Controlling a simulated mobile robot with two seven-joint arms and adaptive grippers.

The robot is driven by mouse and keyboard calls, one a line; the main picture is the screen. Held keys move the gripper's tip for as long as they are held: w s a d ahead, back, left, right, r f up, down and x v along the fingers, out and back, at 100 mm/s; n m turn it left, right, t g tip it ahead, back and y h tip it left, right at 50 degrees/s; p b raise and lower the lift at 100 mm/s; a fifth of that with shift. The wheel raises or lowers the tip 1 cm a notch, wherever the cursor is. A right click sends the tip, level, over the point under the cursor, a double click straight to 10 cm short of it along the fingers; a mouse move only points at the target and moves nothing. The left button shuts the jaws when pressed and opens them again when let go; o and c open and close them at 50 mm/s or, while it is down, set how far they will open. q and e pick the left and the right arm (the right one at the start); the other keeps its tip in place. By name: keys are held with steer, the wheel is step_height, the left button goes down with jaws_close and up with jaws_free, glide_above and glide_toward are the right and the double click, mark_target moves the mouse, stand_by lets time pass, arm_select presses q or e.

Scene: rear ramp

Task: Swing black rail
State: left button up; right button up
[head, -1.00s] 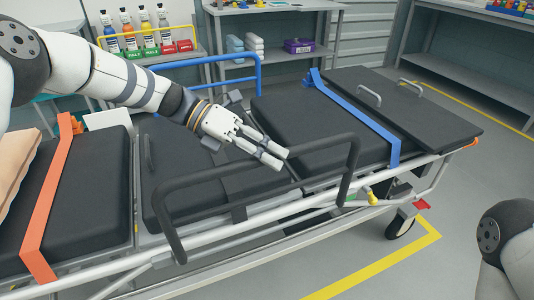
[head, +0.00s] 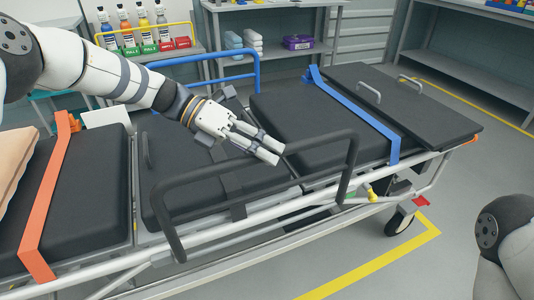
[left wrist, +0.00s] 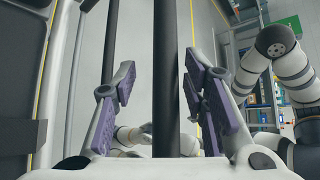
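The near-side black rail (head: 215,168) is a bent tube standing raised along the near edge of the stretcher. My left gripper (head: 276,153) is at the rail's top bar, right of its middle, and its fingers overlap the bar in the head view. In the left wrist view the left gripper's fingers (left wrist: 165,95) are spread apart. A dark bar (left wrist: 166,50), which looks like the rail, runs between them with gaps on both sides. Whether it lies fully between the pads is hard to tell. My right gripper is outside the head view; only an arm link shows there.
The stretcher has black pads (head: 300,122), an orange strap (head: 45,205), a blue strap (head: 352,115) and a blue rail (head: 215,72) on the far side. Shelves (head: 270,55) stand behind.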

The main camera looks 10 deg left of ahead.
arm_select(q)
steer(key=v, duration=1.1)
steer(key=shift+a, duration=0.1)
